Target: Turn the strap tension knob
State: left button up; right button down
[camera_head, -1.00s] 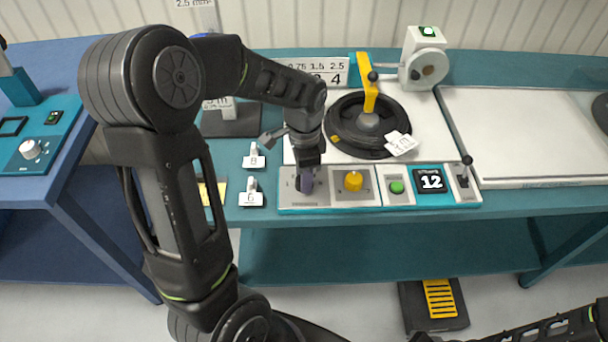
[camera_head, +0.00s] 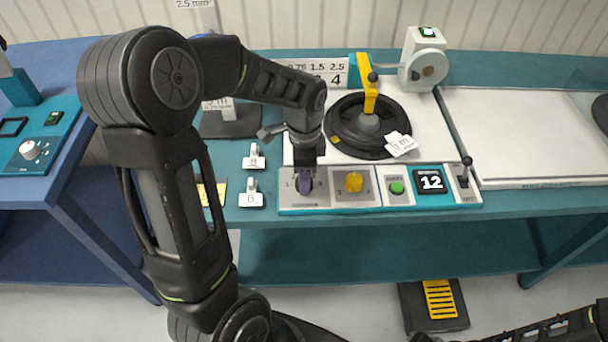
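A control panel (camera_head: 330,207) lies along the front edge of the teal table. The labels under both knobs are too small to read. My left gripper (camera_head: 304,170) points down right at the purple knob, its fingers partly hiding the knob's top. I cannot tell whether the fingers touch it or how far apart they are. Only a link of my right arm shows at the bottom right; its gripper is out of view.
Behind stands a black reel (camera_head: 345,128) with a yellow arm (camera_head: 364,80). A blue table (camera_head: 60,185) stands at left.

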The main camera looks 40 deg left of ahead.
pick_arm(q)
jog(key=shift+o, duration=1)
notch_tip(320, 180, up, 8)
jog(key=shift+f, duration=0.1)
